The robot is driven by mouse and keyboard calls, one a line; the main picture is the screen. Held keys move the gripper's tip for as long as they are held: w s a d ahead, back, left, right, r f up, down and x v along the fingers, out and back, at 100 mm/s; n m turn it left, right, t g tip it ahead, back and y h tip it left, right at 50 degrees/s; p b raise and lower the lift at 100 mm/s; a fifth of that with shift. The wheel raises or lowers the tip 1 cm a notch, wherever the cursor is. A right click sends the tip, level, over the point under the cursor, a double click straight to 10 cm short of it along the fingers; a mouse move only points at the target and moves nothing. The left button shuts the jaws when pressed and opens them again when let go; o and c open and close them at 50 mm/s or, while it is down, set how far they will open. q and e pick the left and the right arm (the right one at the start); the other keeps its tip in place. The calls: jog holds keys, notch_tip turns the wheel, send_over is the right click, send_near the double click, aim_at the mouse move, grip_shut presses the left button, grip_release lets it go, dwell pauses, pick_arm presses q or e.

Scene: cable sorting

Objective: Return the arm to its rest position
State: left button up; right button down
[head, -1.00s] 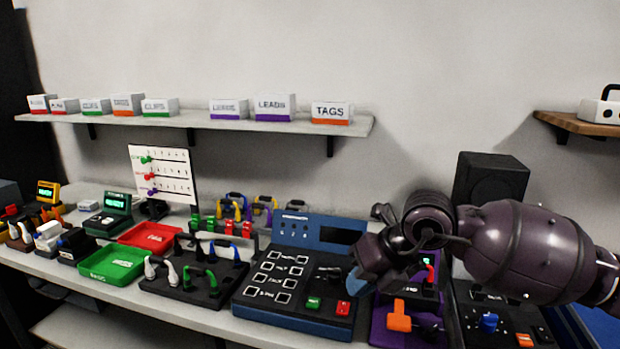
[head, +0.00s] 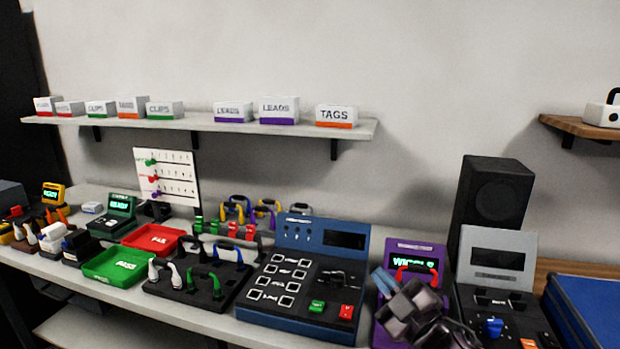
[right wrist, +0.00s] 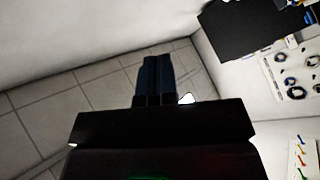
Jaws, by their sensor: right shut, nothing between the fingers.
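My right gripper (head: 385,282) shows at the lower right in the head view, in front of the purple device (head: 415,254) with a lit green display and a red cable. Its dark wrist hides the lower part of that device. In the right wrist view the two dark fingers of my right gripper (right wrist: 154,80) are together, with nothing between them. That view looks past the fingers at a tiled floor (right wrist: 60,115) and pale walls. My left gripper is in neither view.
The bench holds a blue test panel (head: 318,231), a black cable rack (head: 205,298), a green tray (head: 117,264), a red tray (head: 153,239) and a grey device (head: 497,250). A black speaker (head: 490,200) stands behind. A shelf (head: 200,123) with labelled boxes is on the wall.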

jog(key=s+d+f+m+g+h, duration=0.1)
jog(key=s+d+f+m+h, duration=0.35)
jog(key=f, duration=0.45)
jog(key=s+d+f+m+g+h, duration=0.2)
jog(key=s+d+f+m+h, duration=0.15)
jog(key=f+m, duration=0.45)
jog(key=s+d+f+m+g+h, duration=0.1)
jog(key=s+d+f+g, duration=0.1)
jog(key=s+f, duration=0.5)
jog(key=s+d+f+m+g+h, duration=0.1)
jog(key=s+d+f, duration=0.3)
jog(key=s+f, duration=0.4)
jog(key=s+g, duration=0.1)
jog(key=s, duration=0.3)
jog(key=shift+s+d+f+h, duration=0.15)
jog(key=shift+s+f+h, duration=0.15)
